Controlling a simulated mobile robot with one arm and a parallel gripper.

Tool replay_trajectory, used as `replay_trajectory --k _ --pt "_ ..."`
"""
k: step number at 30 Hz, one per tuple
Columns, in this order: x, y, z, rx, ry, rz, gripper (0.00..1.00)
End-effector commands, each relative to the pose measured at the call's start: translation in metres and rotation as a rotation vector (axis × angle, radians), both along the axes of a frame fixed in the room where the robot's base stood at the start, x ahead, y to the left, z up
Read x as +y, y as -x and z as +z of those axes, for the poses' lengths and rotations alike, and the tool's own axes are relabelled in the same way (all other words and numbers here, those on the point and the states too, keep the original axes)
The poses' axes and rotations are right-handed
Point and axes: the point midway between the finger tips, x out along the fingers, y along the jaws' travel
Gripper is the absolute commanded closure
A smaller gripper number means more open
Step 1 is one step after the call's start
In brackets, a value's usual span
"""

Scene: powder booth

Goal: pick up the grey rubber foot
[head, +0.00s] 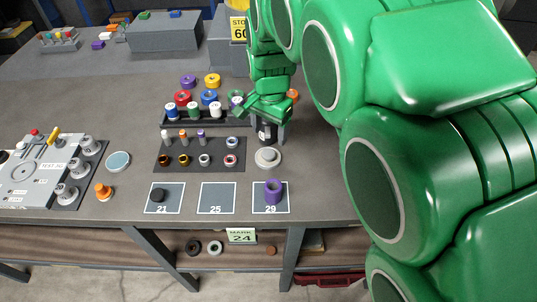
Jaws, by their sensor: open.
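I cannot tell for sure which thing is the grey rubber foot. A light grey round piece with a raised centre (268,157) sits on the table just in front of my gripper. My gripper (270,130) is open and points down near the right end of the black rack. A dark cylinder with a pale label (264,131) shows at its fingers; I cannot tell whether it lies between or behind them. My arm hides the table to the right.
A purple ring piece (274,191) stands on square 29; square 25 (217,197) is empty. A dark tray (198,153) holds small parts. Coloured spools (183,97) stand by the black rack (205,120). A grey test jig (35,170) is at left.

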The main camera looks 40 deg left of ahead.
Motion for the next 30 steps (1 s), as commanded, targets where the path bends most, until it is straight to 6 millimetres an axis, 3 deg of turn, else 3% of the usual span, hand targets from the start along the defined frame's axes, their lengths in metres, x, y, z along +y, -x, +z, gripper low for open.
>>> replay_trajectory --k 17,30 --pt "0.005 0.002 -0.037 0.003 0.009 0.015 0.29" --pt "0.004 0.002 -0.085 0.007 0.013 0.013 0.29"
